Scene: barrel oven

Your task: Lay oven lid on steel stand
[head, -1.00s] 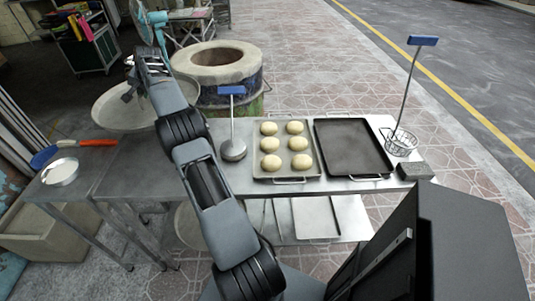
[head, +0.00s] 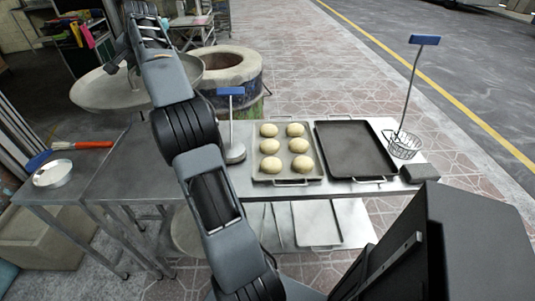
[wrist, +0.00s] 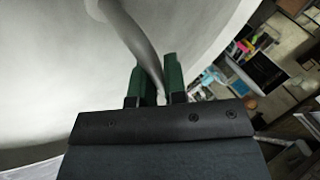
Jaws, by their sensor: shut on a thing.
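The oven lid (head: 105,92) is a wide, round, pale metal disc. In the head view it hangs in the air at the left, beside the oven and above the back of the tables. My gripper (head: 122,58) is at its top, partly hidden by my arm. In the wrist view, the green fingers of my gripper (wrist: 155,75) are shut on the lid's curved handle (wrist: 136,35), and the lid (wrist: 60,75) fills the left side. A steel stand-like table (head: 88,178) is at the left; I cannot tell whether it is the stand meant.
The barrel oven (head: 250,75) stands uncovered behind the table. A metal rack (head: 190,22) stands behind.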

